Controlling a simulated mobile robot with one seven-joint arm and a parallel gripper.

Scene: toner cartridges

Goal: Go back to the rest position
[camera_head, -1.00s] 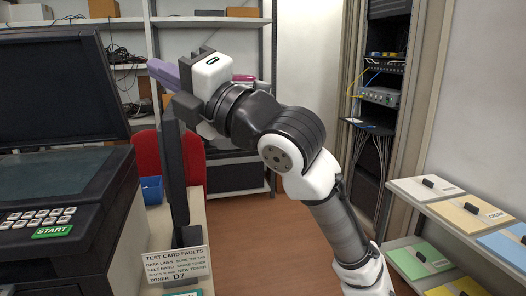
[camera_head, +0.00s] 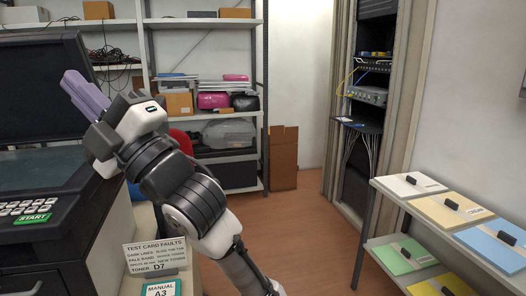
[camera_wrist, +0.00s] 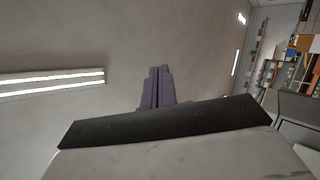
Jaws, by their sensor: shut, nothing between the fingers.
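My gripper (camera_head: 86,93) is at the left in the head view, with its two purple fingers pointing up and to the left. The fingers lie side by side and are shut, with nothing held between them. My arm is raised in front of the printer and the shelving. In the wrist view the shut purple fingers (camera_wrist: 157,86) point up against a plain pale surface, clear of any object.
A fault sign (camera_head: 155,257) and manual (camera_head: 163,289) stand below my arm. A shelf with coloured folders (camera_head: 453,211) stands at right. Open floor (camera_head: 300,225) lies between.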

